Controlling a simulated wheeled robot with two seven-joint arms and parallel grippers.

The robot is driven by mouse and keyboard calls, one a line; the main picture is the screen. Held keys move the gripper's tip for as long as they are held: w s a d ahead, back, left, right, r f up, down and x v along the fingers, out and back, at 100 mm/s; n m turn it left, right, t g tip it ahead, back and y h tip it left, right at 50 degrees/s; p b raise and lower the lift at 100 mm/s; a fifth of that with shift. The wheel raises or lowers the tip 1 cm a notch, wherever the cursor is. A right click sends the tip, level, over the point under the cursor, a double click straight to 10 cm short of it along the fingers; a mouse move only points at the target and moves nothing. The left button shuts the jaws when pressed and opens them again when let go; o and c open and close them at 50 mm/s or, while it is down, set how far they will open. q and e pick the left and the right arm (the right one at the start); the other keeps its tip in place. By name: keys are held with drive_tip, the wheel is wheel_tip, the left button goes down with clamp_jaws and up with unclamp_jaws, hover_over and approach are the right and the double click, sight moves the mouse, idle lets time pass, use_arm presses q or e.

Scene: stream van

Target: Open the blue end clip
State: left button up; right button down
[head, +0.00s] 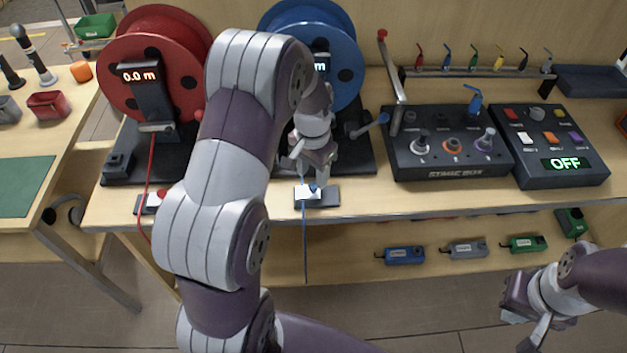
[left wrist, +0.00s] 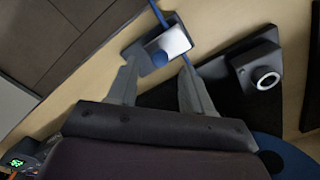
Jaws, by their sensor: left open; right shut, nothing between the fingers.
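The blue end clip (head: 308,195) sits at the front edge of the bench below the blue reel (head: 338,60). It has a white plate with a blue knob on a dark base, and a blue cable (head: 305,250) hangs down from it. The plate looks flat in the head view. In the left wrist view the clip (left wrist: 178,40) lies just beyond my fingertips. My left gripper (head: 311,176) is open just above and behind the clip, its fingers either side of the blue knob in the wrist view; contact cannot be told. My right gripper (head: 527,333) is shut and empty, low at right.
A red reel (head: 160,50) stands left, with a red clip (head: 151,202) at the bench edge. The stage box (head: 450,170) and switch box (head: 560,175) stand right. A lower shelf (head: 350,258) holds several small coloured boxes. My left arm hides part of the bench.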

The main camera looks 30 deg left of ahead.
sight(313, 185)
use_arm(q)
drive_tip(key=f, duration=0.3)
drive_tip(key=shift+w+f, duration=0.2)
drive_tip(key=shift+f, duration=0.15)
drive_tip(key=shift+s, duration=0.1)
clamp_jaws()
drive_tip(key=shift+w+d+r+p, duration=0.1)
drive_tip(key=shift+w+d+p, duration=0.1)
drive_tip(key=shift+w+d, duration=0.3)
drive_tip(key=shift+w+d+r+p, duration=0.1)
drive_tip(key=shift+w+d+p, duration=0.15)
drive_tip(key=shift+d, duration=0.45)
drive_tip(key=shift+w+f, duration=0.1)
unclamp_jaws()
